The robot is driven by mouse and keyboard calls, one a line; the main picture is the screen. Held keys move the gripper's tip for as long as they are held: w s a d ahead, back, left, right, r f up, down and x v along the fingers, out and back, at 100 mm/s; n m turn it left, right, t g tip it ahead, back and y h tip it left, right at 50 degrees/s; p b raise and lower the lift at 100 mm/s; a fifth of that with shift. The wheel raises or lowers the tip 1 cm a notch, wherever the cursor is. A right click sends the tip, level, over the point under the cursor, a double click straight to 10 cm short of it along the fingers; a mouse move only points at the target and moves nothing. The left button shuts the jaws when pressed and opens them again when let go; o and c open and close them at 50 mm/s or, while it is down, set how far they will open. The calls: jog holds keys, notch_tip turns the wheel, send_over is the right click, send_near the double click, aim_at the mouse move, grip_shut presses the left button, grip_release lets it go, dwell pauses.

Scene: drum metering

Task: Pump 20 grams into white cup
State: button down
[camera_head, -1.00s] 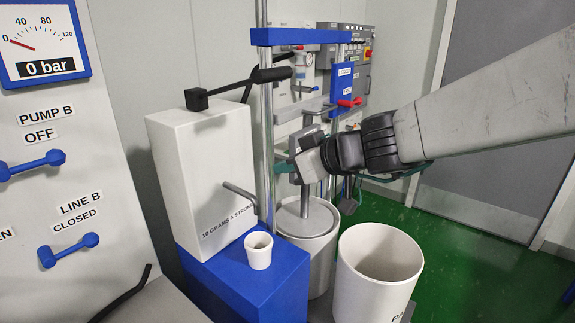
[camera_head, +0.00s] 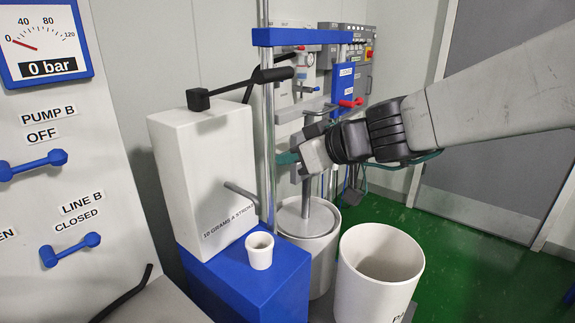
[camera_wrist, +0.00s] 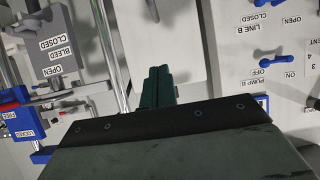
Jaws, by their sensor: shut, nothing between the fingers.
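The white cup (camera_head: 259,251) stands upright on the blue base (camera_head: 262,280), under the spout (camera_head: 240,191) of the white pump box (camera_head: 196,160) marked "10 GRAMS A STROKE". I cannot see into the cup well enough to tell its contents. The pump's black lever (camera_head: 268,75) rises from the box top and slopes up to the right, ending in a thick grip. My gripper (camera_head: 285,158) is to the right of the box, by the chrome post and below the lever grip. Its fingers are shut and empty, also seen in the wrist view (camera_wrist: 157,87).
A drum with a grey lid (camera_head: 306,220) stands behind the base, and an open white bucket (camera_head: 380,258) is right of it. Chrome posts (camera_head: 268,150) with a blue crossbar (camera_head: 300,37) rise close to my gripper. A panel with blue handles (camera_head: 70,250) and a gauge is at left.

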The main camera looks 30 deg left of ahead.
jog(key=a+r+v, duration=0.1)
jog(key=r+v, duration=0.1)
jog(key=v, duration=0.9)
jog(key=shift+w+r, duration=0.15)
jog(key=shift+r, duration=0.05)
jog(key=s+d+f+m+h, duration=0.4)
jog(key=s+d+f+m, duration=0.1)
jog(key=d, duration=0.9)
jog(key=s+d+f+m+h, duration=0.4)
jog(key=s+d+f+m, duration=0.1)
jog(key=d, duration=0.9)
jog(key=s+d+f+m+g+h, duration=0.1)
jog(key=s+d+f+m+h, duration=0.3)
jog(key=d, duration=1.1)
jog(key=s+f+m, duration=0.1)
jog(key=s+m, duration=0.1)
jog(key=s, duration=0.1)
